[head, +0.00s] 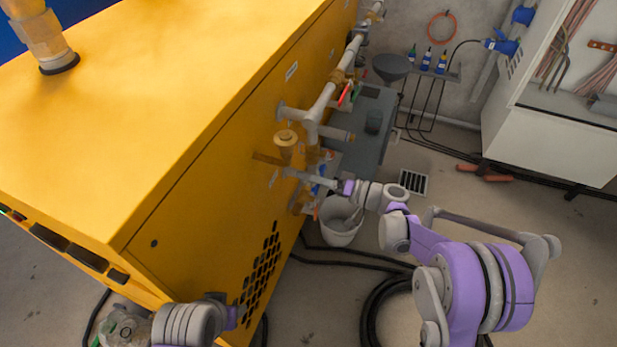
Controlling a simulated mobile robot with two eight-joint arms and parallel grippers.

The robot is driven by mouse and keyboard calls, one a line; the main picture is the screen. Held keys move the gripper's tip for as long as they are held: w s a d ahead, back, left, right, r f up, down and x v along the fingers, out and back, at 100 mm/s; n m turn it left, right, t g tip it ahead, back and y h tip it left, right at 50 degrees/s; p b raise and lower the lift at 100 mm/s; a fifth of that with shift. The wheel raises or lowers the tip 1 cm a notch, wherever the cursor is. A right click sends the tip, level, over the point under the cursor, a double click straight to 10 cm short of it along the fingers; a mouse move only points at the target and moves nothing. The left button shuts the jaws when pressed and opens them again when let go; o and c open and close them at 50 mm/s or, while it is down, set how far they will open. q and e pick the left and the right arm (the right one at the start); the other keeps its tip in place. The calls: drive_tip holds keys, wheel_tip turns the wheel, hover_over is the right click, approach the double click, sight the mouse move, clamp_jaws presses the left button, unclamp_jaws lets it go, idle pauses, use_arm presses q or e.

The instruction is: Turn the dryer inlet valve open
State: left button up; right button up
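Several pipes and valves run along the side of the yellow machine (205,195). A valve with a red lever (345,95) sits on the upper pipe. Lower and nearer is a round brass-coloured fitting (286,140), with a dull yellow-brown bar (267,158) beside it that may be a handle. I cannot tell which valve is the dryer inlet one. My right gripper (300,176) reaches left to just below the brass fitting. Its fingertips are small here, and whether they touch anything is unclear. My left arm shows at the bottom left; its gripper is not clearly seen.
A white bucket (340,222) stands on the floor below the pipes. Black hoses (375,300) lie coiled nearby. A grey tank-like unit (376,125) stands beyond, with a bottle shelf (440,74) at the wall. A white cabinet (548,135) is at the right.

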drive_tip(key=o, duration=0.3)
drive_tip(key=p+v, duration=0.1)
drive_tip(key=v, duration=0.9)
drive_tip(key=shift+d, duration=0.4)
drive_tip(key=shift+s, duration=0.1)
